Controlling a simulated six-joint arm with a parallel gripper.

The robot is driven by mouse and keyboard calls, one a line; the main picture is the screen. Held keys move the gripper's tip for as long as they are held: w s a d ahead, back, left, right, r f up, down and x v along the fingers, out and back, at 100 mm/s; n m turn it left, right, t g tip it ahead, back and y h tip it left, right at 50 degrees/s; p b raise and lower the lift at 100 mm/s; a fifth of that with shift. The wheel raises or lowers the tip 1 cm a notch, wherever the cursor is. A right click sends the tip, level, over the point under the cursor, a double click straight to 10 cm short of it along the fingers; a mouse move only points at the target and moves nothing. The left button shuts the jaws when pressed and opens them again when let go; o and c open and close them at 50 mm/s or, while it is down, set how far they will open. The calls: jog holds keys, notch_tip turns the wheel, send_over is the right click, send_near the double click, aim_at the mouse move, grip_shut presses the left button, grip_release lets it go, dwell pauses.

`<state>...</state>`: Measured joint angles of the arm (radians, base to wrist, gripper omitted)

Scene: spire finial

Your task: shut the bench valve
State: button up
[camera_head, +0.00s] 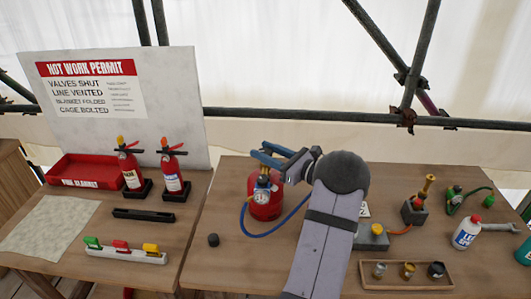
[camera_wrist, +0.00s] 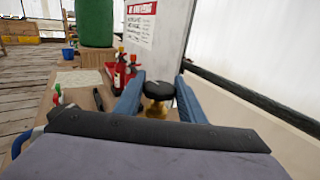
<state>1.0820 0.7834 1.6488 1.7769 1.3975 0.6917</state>
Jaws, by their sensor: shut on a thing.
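The bench valve appears as a black round knob (camera_wrist: 158,90) on a brass stem in the wrist view. My gripper (camera_wrist: 157,86) has one blue finger on each side of the knob and is shut on it. In the head view my gripper (camera_head: 266,156) is at the top of a small red cylinder (camera_head: 265,210) with a round gauge (camera_head: 261,195) and a blue hose (camera_head: 282,226). There the knob is largely hidden by the fingers. How far the valve is turned cannot be told.
Two red extinguishers (camera_head: 130,175) stand left by the permit board (camera_head: 110,100). A red tray (camera_head: 88,169), a cloth (camera_head: 48,226) and a rack of coloured clips (camera_head: 122,250) are on the left table. A torch block (camera_head: 414,211), bottles and a wooden tray (camera_head: 405,284) lie to the right.

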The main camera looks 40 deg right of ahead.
jog(key=shift+r+m+h+b, duration=0.1)
jog(key=shift+m+h+b, duration=1.1)
jog(key=shift+h, duration=1)
jog(key=o, duration=1)
jog(key=shift+o, duration=0.2)
jog(key=shift+s, duration=0.65)
jog(key=s+b, duration=0.2)
jog(key=s, duration=0.4)
